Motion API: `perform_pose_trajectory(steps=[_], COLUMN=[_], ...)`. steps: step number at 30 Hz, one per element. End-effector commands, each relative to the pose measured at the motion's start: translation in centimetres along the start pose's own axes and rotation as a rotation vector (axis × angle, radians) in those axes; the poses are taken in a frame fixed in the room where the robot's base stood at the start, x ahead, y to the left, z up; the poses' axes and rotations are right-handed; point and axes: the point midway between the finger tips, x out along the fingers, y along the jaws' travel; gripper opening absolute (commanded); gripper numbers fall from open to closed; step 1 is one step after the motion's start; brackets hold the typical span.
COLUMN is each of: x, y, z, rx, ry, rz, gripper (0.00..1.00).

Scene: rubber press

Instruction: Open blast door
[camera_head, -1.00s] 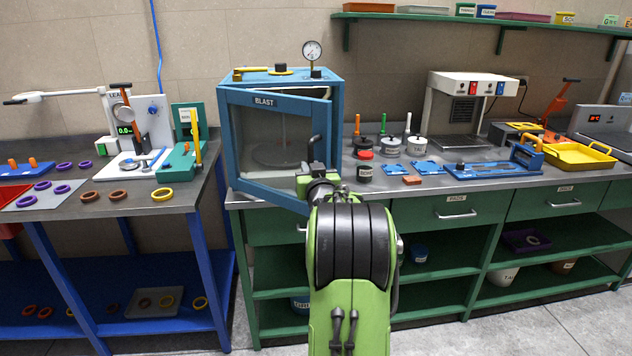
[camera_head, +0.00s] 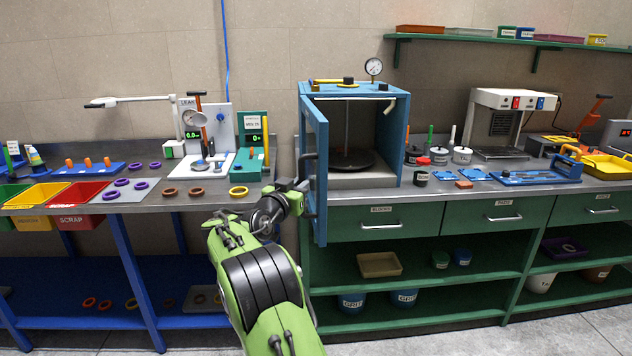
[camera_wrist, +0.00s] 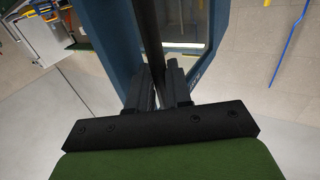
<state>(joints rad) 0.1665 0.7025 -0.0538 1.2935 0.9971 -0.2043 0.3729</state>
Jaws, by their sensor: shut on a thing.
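The blast cabinet (camera_head: 404,135) is a blue box on the green bench, with a gauge on top. Its blue-framed door (camera_head: 321,150) stands wide open, swung out toward me on its left side. The inside shows a dark round plate (camera_head: 352,158) on a post. My gripper (camera_head: 303,186) is at the door's outer face, shut on the dark door handle (camera_head: 308,157). In the wrist view the fingers (camera_wrist: 161,88) close around the dark handle bar (camera_wrist: 151,45), with the blue door frame (camera_wrist: 112,45) behind. The fingertips are partly hidden in the head view.
A blue-legged table (camera_head: 150,205) with rings, a scale and coloured bins (camera_head: 72,196) stands to the left of the door. Small pots and blue parts lie on the bench (camera_head: 440,188) to the right. Floor in front is clear.

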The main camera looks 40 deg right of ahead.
Motion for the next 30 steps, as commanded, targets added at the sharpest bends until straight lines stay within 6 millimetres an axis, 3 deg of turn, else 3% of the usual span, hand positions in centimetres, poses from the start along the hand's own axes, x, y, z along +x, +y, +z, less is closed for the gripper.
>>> perform_pose_trajectory(steps=[7,22,23,24,27,30], x=[-0.5,-0.5,-0.5,-0.5,-0.5,-0.6], y=[-1.7,-1.8,-1.8,-1.8,-1.8,-1.8], z=[-0.6,-0.7,-0.7,-0.8,-0.6,-0.5], rx=[0.004,0.005,0.006,0.006,0.004,0.003], ry=[0.014,0.017,0.017,0.017,0.014,0.011], rz=[0.045,0.062,0.062,0.063,0.063,0.062], gripper=[0.00,0.00,0.20,0.26,0.38,0.38])
